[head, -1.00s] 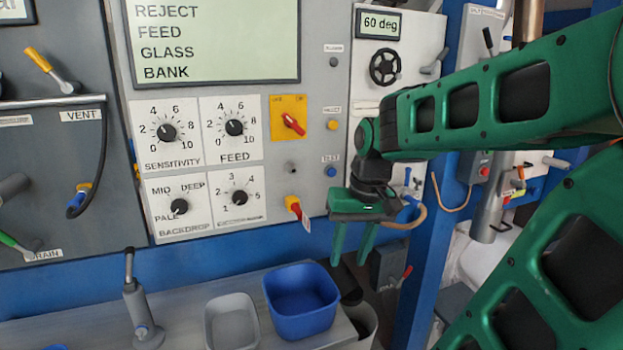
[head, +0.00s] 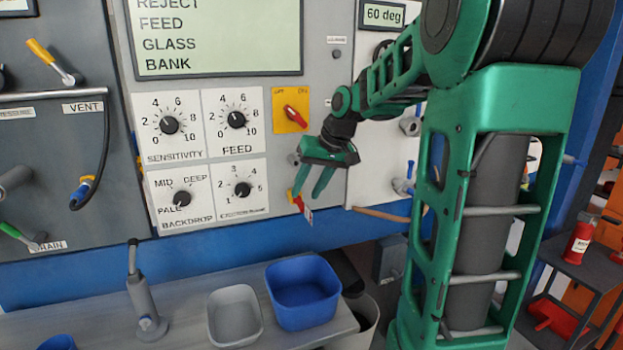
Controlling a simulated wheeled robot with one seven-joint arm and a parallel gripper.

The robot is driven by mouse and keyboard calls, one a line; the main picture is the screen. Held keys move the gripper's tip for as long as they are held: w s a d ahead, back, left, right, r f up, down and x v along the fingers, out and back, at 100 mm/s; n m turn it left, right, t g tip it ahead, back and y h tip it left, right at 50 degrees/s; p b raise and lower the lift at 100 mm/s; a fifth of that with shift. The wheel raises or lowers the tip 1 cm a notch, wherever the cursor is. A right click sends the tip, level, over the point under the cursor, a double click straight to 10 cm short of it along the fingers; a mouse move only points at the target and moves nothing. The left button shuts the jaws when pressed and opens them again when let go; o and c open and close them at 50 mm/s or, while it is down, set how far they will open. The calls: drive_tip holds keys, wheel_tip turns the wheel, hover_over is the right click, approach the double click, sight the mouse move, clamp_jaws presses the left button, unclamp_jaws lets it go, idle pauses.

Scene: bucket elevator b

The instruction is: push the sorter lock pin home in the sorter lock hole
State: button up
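A small red piece with a yellow collar and a hanging white tag (head: 302,206) sits low on the right side of the grey sorter panel. It looks like the sorter lock pin; no readable label confirms this. My gripper (head: 307,194) is open, its two green fingers pointing down in front of the panel. The fingertips overlap the top of the red piece in the picture; I cannot tell whether they touch it. The lock hole is not clearly seen. A small grey round fitting (head: 293,158) above the piece is partly covered by my gripper.
A red rotary switch on a yellow plate (head: 291,113) is just above my gripper. White dial plates (head: 237,121) lie to its left. Below, a shelf (head: 185,322) carries a blue bin (head: 303,315), a grey bin (head: 235,338) and a grey lever stand (head: 146,300).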

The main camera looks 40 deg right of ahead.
sight(301, 201)
drive_tip(key=shift+x, duration=2)
clamp_jaws()
